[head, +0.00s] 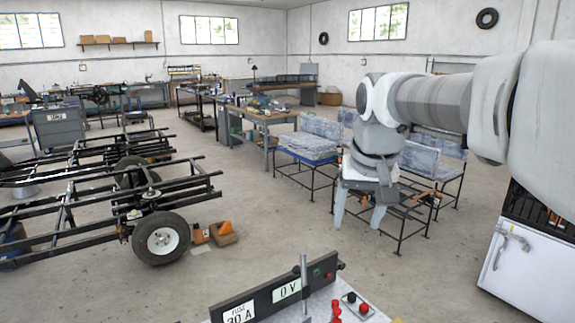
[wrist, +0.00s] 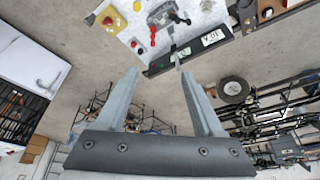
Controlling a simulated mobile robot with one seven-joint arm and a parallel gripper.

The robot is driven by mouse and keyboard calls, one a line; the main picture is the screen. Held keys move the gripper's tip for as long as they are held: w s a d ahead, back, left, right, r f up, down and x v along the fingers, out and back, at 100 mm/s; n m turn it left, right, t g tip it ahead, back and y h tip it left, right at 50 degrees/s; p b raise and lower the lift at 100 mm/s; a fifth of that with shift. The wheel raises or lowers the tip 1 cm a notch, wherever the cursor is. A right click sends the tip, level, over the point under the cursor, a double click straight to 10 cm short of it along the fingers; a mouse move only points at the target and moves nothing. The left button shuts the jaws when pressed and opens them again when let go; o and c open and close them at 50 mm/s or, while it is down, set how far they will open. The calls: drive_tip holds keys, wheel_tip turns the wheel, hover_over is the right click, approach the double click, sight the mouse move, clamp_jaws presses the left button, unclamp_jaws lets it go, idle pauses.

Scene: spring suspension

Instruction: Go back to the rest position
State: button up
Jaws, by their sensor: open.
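My gripper (head: 359,216) hangs at the end of my arm, right of centre in the head view, with its two grey fingers pointing down and apart. It is open, and nothing shows between the fingers. In the wrist view my gripper (wrist: 158,82) also shows two spread fingers with an empty gap between them. In the head view it appears in front of the metal frame stands with grey slabs (head: 308,146). The gripper touches nothing that I can see.
A control panel (head: 262,305) with a 0 V display, a post and red knobs stands at the near bottom; it also shows in the wrist view (wrist: 190,52). A white cabinet (head: 525,265) is at lower right. Black trailer frames with wheels (head: 160,238) fill the left. The middle floor is clear.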

drive_tip(key=s+f, duration=0.4)
drive_tip(key=s, duration=0.5)
drive_tip(key=s+d+f+n+t, duration=0.1)
drive_tip(key=s+f, duration=0.2)
drive_tip(key=s, duration=0.7)
drive_tip(key=shift+d+f+t, duration=0.3)
drive_tip(key=shift+f, duration=0.1)
drive_tip(key=shift+s+f, duration=0.3)
drive_tip(key=shift+s, duration=0.1)
drive_tip(key=c, duration=0.3)
drive_tip(key=shift+s, duration=0.1)
drive_tip(key=shift+s, duration=0.1)
